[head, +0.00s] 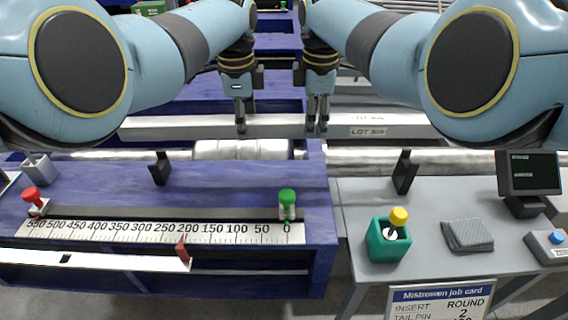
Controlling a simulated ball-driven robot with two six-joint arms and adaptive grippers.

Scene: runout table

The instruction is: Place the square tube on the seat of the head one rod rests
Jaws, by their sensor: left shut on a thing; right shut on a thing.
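The square tube (200,128) is a long light grey bar lying across the head view, with a printed lot label (368,131) on its right part. My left gripper (240,124) is shut on the tube left of the middle. My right gripper (318,124) is shut on it a short way to the right. The tube looks level. Below it in the picture runs a round metal rod (400,160), with a thicker cylinder (240,149) in the middle. I cannot tell the tube's height above what lies under it. No seat is clearly visible.
A blue bench (110,185) carries a ruler scale (150,232), a green-topped pin (287,203) at zero and a red-topped pin (35,200) at the far end. A grey table (350,215) holds a green cup (388,242), a cloth and a screen (529,173).

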